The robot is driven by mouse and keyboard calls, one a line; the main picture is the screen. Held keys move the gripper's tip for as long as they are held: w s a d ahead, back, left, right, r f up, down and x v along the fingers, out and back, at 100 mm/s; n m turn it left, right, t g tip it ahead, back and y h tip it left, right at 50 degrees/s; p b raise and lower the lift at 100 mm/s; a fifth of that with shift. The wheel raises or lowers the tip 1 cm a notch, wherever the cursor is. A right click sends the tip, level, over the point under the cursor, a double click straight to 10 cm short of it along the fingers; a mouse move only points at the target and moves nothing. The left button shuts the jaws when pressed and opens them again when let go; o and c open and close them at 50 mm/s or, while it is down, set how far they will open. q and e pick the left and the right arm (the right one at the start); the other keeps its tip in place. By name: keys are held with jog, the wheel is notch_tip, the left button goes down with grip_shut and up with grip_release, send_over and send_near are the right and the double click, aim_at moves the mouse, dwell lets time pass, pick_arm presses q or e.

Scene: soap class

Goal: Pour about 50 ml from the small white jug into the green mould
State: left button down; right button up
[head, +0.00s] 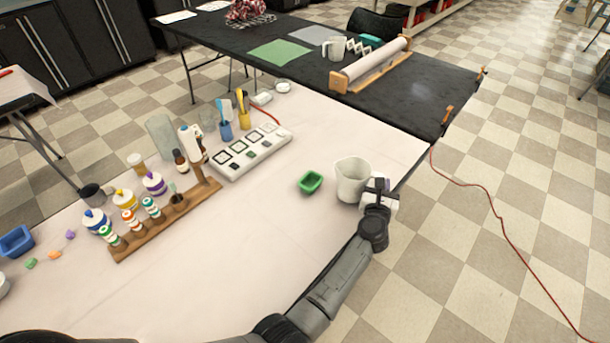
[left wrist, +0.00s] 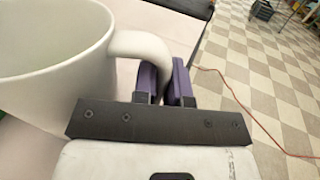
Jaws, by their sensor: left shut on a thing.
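The white jug (head: 351,181) is upright near the right edge of the pale table, just right of the green mould; I cannot tell whether its base touches the table. In the left wrist view the jug (left wrist: 45,75) fills the left side, and no liquid shows in the visible part of its inside. My left gripper (head: 378,190) is on the jug's right side. In the left wrist view its purple fingers (left wrist: 165,84) are shut on the jug's handle. The green mould (head: 311,182) is a small open dish on the table. My right gripper is not in view.
A wooden rack (head: 168,222) with several bottles and a white tray with dark squares (head: 250,151) stand left of the mould. Another white jug (head: 335,48) and a wooden roller frame (head: 372,66) are on the black table behind. The table in front of the mould is clear.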

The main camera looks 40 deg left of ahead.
aim_at(374, 174)
pick_arm(q)
jog(key=shift+d, duration=0.25)
jog(key=shift+s+a+r+n+p, duration=0.1)
jog(key=shift+a+r+n+p, duration=0.3)
jog(key=shift+r, duration=0.1)
jog(key=shift+s+a+r+n+p, duration=0.1)
jog(key=shift+a+r+n+p, duration=0.2)
jog(key=shift+r+n, duration=0.15)
jog(key=shift+s+a+r+n+p, duration=0.1)
jog(key=shift+a+r+n+p, duration=0.15)
jog(key=shift+r+n, duration=0.15)
jog(key=shift+s+a+r+n+p, duration=0.3)
jog(key=shift+a+r+n+p, duration=0.35)
jog(key=shift+r+n, duration=0.2)
jog(key=a+n, duration=0.1)
jog(key=s+a+r+n+p, duration=0.1)
jog(key=a+r+n+p, duration=0.1)
jog(key=shift+s+a, duration=0.15)
jog(key=shift+s, duration=0.1)
jog(key=a+n, duration=0.1)
jog(key=r+n+p, duration=0.1)
jog(key=s+a+r+n, duration=0.1)
jog(key=n, duration=0.1)
jog(key=shift+a+r+p, duration=0.15)
jog(key=shift+a+p, duration=0.15)
